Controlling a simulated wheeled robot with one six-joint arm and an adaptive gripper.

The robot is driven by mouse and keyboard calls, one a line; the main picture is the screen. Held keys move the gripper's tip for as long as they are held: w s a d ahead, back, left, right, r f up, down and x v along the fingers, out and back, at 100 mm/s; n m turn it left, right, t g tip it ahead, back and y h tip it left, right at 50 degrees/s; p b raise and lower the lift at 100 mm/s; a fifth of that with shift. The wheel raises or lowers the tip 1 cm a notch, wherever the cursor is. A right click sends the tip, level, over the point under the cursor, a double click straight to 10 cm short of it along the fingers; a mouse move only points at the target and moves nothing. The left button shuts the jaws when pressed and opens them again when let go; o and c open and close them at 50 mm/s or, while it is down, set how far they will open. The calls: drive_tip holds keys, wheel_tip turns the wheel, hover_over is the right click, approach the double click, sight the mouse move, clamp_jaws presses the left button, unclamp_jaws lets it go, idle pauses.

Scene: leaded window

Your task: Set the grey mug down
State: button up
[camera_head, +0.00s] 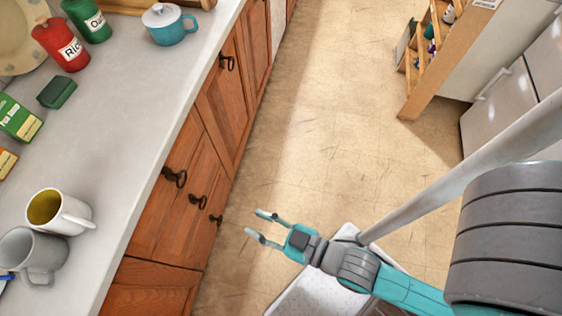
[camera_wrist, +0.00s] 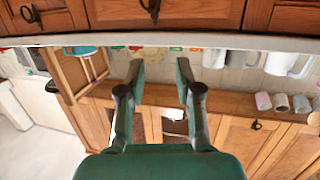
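The grey mug (camera_head: 33,252) stands upright on the light grey counter (camera_head: 110,175) at the lower left of the head view, its handle toward the picture's bottom. A white mug with a yellow inside (camera_head: 72,215) stands close behind it. My gripper (camera_head: 257,223) is open and empty, out over the floor to the right of the cabinet fronts, away from both mugs. In the wrist view its spread fingers (camera_wrist: 160,68) have nothing between them. That view is upside down; pale mugs show along the counter at its right, and I cannot tell which is grey.
A teal-grey pot (camera_head: 171,25), a red canister (camera_head: 62,45), a green canister (camera_head: 88,18) and small boxes (camera_head: 18,118) stand farther along the counter. Drawer handles (camera_head: 175,177) stick out from the cabinet front. The floor (camera_head: 310,130) is clear. A wooden shelf (camera_head: 432,60) stands at the upper right.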

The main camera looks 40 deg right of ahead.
drive_tip(key=s+d+r+m+h, duration=0.1)
drive_tip(key=s+d+h, duration=0.1)
drive_tip(key=s+d, duration=0.2)
drive_tip(key=s+d+r+m+h, duration=0.1)
drive_tip(key=s+d+m+h, duration=0.1)
drive_tip(key=s, duration=0.6)
drive_tip(key=shift+s+d+m+h, duration=0.3)
drive_tip(key=shift+s+d+h, duration=0.15)
drive_tip(key=shift+d, duration=0.65)
drive_tip(key=shift+o, duration=0.3)
drive_tip(key=shift+r, duration=0.1)
